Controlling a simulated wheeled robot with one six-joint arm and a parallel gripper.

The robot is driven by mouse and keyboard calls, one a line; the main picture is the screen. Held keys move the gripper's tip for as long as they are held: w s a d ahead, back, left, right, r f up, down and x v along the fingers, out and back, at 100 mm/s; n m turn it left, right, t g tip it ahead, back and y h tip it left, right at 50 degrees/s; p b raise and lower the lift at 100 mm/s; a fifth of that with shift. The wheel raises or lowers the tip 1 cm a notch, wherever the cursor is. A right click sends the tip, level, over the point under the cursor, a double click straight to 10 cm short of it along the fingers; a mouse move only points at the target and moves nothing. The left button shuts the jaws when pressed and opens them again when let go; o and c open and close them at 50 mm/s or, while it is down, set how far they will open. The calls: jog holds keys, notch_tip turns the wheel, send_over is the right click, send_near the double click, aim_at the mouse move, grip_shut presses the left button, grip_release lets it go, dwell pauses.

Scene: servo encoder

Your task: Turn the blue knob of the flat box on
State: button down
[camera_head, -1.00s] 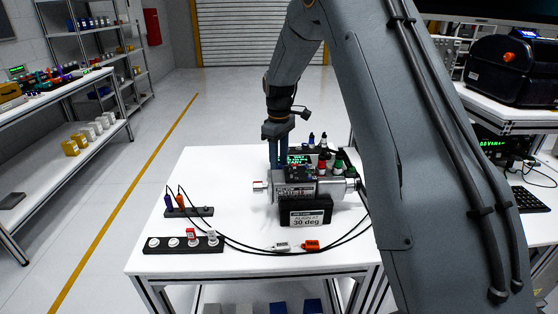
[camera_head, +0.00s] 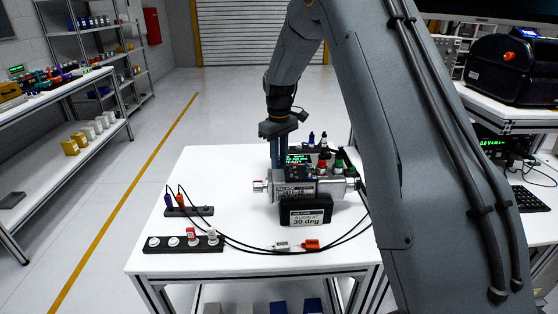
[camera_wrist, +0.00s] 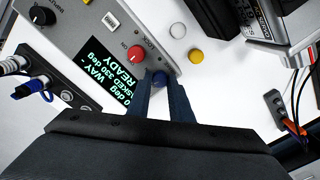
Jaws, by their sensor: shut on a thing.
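The flat box (camera_wrist: 78,36) is grey and lies on the white table, with a lit green display (camera_wrist: 110,72) whose text includes "READY". The blue knob (camera_wrist: 159,77) is at the box's edge, beside a red knob (camera_wrist: 136,53) near the word "LOCK". My gripper (camera_wrist: 162,84) points down and is shut on the blue knob, one finger on each side. In the head view my gripper (camera_head: 277,164) is behind the metal servo unit (camera_head: 297,182), which hides the fingertips and most of the box. Only the green display (camera_head: 298,158) shows clearly there.
The servo unit stands in front of the box with a black "30 deg" sign (camera_head: 306,211). A black socket strip (camera_head: 183,243) and cables lie at the front left.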

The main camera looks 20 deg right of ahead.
jog(key=m, duration=0.4)
jog(key=shift+m, duration=2.3)
jog(key=c, duration=1.6)
grip_release()
jog(key=shift+a+r+b, duration=0.1)
jog(key=shift+r+b, duration=0.8)
jog(key=shift+r, duration=3.05)
